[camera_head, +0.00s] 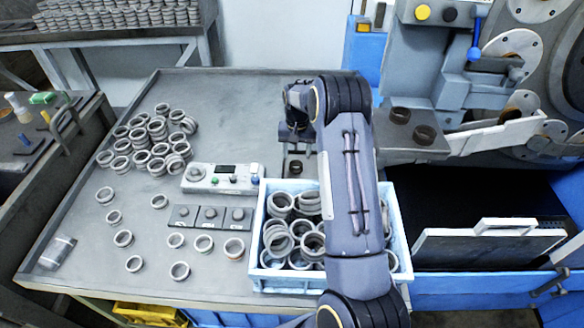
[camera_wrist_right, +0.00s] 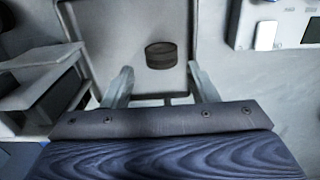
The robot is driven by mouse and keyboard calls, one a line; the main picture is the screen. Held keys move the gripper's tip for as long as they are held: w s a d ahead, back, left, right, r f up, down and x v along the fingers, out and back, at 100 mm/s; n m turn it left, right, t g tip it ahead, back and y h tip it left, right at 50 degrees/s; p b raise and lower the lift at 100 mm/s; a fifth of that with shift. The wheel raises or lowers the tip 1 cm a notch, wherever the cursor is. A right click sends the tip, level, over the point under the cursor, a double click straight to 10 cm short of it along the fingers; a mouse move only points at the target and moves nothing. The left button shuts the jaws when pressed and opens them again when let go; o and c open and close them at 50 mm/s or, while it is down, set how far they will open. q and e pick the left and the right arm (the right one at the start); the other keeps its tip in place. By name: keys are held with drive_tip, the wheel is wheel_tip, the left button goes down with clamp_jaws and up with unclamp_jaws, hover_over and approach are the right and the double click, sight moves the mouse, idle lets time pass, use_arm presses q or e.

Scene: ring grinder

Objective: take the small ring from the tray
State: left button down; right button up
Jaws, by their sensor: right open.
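The small ring (camera_wrist_right: 160,55) is dark and lies flat in a grey tray (camera_wrist_right: 105,30) in the wrist view. In the head view the ring (camera_head: 296,167) shows in the tray (camera_head: 287,150), just behind the blue crate. My right gripper (camera_wrist_right: 160,77) is open and empty. Its two fingers stand left and right of the ring's line, with the ring just beyond the fingertips. In the head view my right arm reaches over the crate, and the gripper (camera_head: 297,132) hangs at the tray's far side, partly hidden. My left gripper is not in view.
A blue crate (camera_head: 258,255) full of rings stands in front of the tray. A control box (camera_head: 205,178) is left of it. Several loose rings (camera_head: 150,145) lie on the table's left part. The grinder (camera_head: 470,85), with two dark rings on its ledge, is at the right.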

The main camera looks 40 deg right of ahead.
sight(296, 164)
drive_tip(key=shift+s+f, duration=0.2)
drive_tip(key=shift+f, duration=0.6)
drive_tip(key=f, duration=0.2)
drive_tip(key=f+p, duration=0.1)
drive_tip(key=f, duration=0.2)
drive_tip(key=shift+w+a, duration=0.15)
drive_tip(key=shift+w, duration=0.05)
drive_tip(key=c, duration=0.8)
